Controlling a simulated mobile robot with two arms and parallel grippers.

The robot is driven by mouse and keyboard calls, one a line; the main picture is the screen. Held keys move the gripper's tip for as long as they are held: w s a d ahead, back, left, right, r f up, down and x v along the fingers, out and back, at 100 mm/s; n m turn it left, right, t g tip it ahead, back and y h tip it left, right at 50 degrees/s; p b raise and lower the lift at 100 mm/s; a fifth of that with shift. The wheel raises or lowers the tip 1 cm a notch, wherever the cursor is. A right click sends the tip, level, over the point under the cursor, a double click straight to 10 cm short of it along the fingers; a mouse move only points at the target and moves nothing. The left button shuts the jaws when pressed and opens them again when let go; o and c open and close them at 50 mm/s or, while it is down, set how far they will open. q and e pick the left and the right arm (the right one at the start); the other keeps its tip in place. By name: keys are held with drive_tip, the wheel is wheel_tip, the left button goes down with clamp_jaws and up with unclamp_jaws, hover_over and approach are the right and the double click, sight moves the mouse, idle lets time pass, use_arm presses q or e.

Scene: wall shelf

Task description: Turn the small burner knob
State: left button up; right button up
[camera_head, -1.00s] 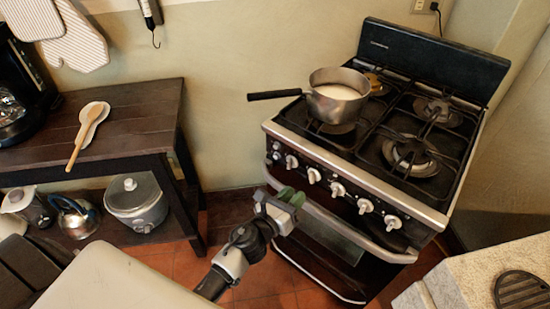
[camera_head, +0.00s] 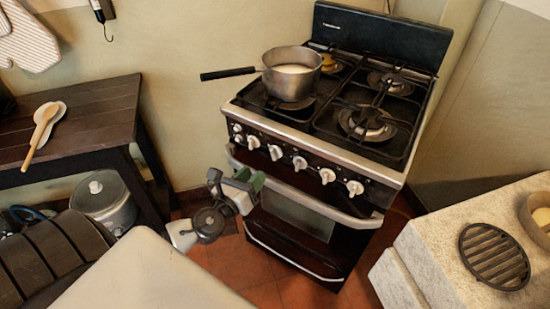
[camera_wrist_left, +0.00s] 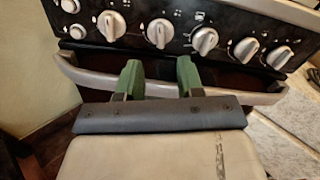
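The stove (camera_head: 290,110) has a black front panel with a row of several silver knobs, such as the leftmost large one (camera_head: 253,142) and the rightmost one (camera_head: 355,188). I cannot tell which knob belongs to the small burner. In the left wrist view the knobs (camera_wrist_left: 160,33) line the top, with two small round buttons (camera_wrist_left: 77,31) at left. My left gripper (camera_head: 246,181) is in front of the stove, below the left knobs. Its green fingers (camera_wrist_left: 160,76) are apart and empty, overlapping the oven handle (camera_wrist_left: 230,97) in view. My right gripper is out of view.
A saucepan (camera_head: 292,82) stands on the left front of the cooktop, handle pointing left. A dark wooden table (camera_head: 85,120) with a spoon is at left. A pale stone counter (camera_head: 440,250) stands at right. Tiled floor shows before the stove.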

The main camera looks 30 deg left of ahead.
sight(272, 155)
use_arm(q)
drive_tip(key=w+p, duration=0.1)
drive_tip(key=w, duration=0.7)
drive_tip(key=shift+w, duration=0.1)
clamp_jaws()
